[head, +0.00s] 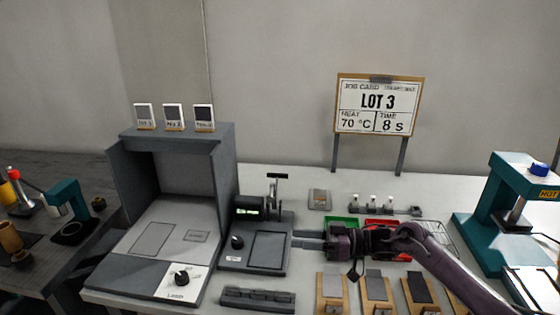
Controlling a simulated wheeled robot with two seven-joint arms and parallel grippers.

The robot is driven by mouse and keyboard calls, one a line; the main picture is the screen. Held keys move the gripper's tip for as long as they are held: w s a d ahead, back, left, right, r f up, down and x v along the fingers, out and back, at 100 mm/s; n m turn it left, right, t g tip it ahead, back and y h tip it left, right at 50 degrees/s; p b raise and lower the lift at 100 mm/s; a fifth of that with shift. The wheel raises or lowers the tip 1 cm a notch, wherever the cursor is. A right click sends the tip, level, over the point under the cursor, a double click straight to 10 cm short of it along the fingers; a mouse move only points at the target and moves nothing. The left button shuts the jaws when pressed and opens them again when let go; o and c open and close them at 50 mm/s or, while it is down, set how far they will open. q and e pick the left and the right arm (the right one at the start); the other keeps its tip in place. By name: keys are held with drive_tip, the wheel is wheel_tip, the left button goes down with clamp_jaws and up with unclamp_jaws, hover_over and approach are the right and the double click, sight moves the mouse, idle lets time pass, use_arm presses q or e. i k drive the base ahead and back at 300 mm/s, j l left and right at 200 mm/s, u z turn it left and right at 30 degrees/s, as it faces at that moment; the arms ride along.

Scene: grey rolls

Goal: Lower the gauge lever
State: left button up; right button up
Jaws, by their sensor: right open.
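The gauge (281,257) is a dark grey device with a lit green display, a round knob and a flat plate on its base. Its lever (277,176) stands raised above the back of the gauge, a dark upright with a short crossbar on top. My right gripper (307,240) comes in from the right, its two fingers pointing left at the right edge of the gauge. It is open with nothing seen between the fingers. It is lower in the picture than the lever and to its right, apart from it. My left gripper is not in view.
A grey hooded station (222,180) stands left of the gauge, and a dark slotted block (258,300) lies in front. Green (340,221) and red (383,222) trays are behind my right gripper, with several sample boards (332,286) in front. A teal press (483,238) stands right.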

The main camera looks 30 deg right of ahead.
sight(272, 198)
drive_tip(key=i+l, duration=0.8)
